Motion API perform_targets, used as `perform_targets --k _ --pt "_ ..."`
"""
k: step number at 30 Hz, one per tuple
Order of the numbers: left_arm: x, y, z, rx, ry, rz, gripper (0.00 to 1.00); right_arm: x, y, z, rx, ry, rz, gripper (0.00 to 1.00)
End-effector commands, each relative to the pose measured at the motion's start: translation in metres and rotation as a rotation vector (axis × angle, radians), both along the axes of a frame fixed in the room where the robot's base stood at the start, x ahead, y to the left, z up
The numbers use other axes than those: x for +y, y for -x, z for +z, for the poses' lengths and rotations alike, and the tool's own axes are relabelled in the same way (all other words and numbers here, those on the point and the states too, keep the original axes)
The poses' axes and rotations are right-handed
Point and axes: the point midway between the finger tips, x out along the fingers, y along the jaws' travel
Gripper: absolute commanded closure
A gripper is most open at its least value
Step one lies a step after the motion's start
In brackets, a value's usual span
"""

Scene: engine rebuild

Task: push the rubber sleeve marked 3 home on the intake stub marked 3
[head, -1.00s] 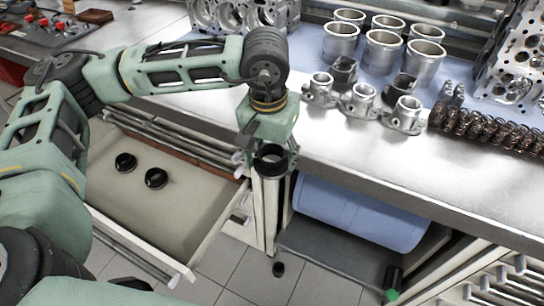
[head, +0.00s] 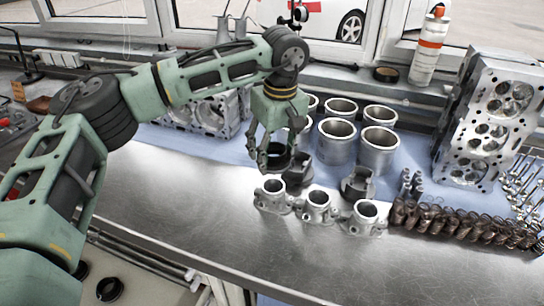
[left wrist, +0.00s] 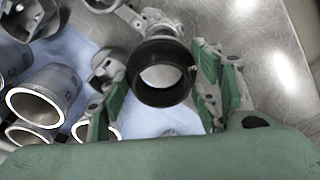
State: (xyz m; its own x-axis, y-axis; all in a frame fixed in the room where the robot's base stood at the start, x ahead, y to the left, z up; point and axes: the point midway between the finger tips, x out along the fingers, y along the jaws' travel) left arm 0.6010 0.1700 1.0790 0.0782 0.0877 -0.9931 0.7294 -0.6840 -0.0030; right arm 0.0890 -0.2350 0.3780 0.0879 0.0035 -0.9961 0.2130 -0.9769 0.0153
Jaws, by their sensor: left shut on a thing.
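My left gripper (head: 277,150) is above the bench, fingers pointing down, shut on a black rubber sleeve (head: 273,160). In the left wrist view the sleeve (left wrist: 160,50) is a dark ring between the two fingers (left wrist: 160,88). Three silver intake stubs stand in a row on the bench: left (head: 271,190), middle (head: 317,203) and right (head: 363,215). The sleeve appears above and behind the left stub in the head view, apart from it. In the left wrist view a silver part (left wrist: 158,22) shows just beyond the sleeve. No number marks are readable. My right gripper is out of view.
Two dark blocky parts (head: 298,172) (head: 358,184) stand right behind the stubs. Several silver cylinder liners (head: 337,143) are further back. Springs (head: 450,222) lie to the right. The bench front (head: 215,220) is clear. A black ring (head: 109,289) lies in the open drawer below.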

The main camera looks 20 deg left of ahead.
Motion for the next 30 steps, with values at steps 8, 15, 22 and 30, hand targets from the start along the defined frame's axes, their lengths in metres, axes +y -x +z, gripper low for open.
perform_targets --k 8,15,22,30 --pt "0.000 0.000 -0.020 0.001 -0.001 0.001 0.68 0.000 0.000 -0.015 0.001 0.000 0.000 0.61" --pt "0.000 0.000 -0.042 0.000 0.000 0.001 0.68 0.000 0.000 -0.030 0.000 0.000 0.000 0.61" --pt "0.000 0.000 -0.047 -0.001 0.001 0.001 0.68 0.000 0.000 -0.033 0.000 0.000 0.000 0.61" --pt "0.000 0.000 -0.047 0.000 0.000 0.000 0.68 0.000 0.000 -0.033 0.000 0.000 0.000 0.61"
